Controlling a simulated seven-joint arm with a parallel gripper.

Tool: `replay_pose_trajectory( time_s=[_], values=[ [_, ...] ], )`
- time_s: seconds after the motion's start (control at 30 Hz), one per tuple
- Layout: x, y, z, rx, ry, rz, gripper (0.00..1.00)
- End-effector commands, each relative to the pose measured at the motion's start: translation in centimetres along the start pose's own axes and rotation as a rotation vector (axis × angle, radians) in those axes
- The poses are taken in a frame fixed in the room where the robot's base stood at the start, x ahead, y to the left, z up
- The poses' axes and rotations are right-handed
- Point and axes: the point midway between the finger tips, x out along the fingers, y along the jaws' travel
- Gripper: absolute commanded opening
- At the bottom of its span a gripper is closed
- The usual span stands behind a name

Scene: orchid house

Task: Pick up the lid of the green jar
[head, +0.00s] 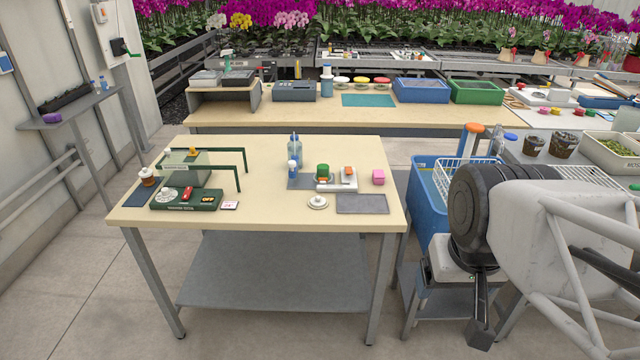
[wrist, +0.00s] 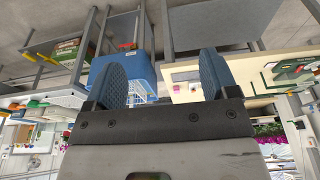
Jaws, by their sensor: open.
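A green device (head: 186,199) and a green frame (head: 243,168) occupy the left side. A blue tub (head: 426,190) stands right of the table. The table's front middle is clear.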

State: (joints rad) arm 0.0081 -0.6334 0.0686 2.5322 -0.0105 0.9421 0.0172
Motion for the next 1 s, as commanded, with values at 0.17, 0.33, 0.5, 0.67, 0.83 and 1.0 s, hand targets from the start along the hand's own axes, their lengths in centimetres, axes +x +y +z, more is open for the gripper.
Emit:
replay_pose_trajectory(
  time_s=[0.17,0.33,0.5,0.67,0.83,1.0],
  values=[
    [0.0,0.0,0.0,0.000,0.000,0.000,0.88],
    [0.0,0.0,-0.1,-0.001,0.000,0.000,0.88],
    [-0.1,-0.1,-0.9,-0.020,-0.003,-0.001,0.88],
    [-0.2,-0.4,-3.0,-0.071,-0.012,-0.003,0.88],
    [-0.2,-1.0,-6.4,-0.158,-0.026,-0.008,0.88],
    [0.1,-1.7,-10.5,-0.258,-0.039,-0.014,0.88]
  ],
)
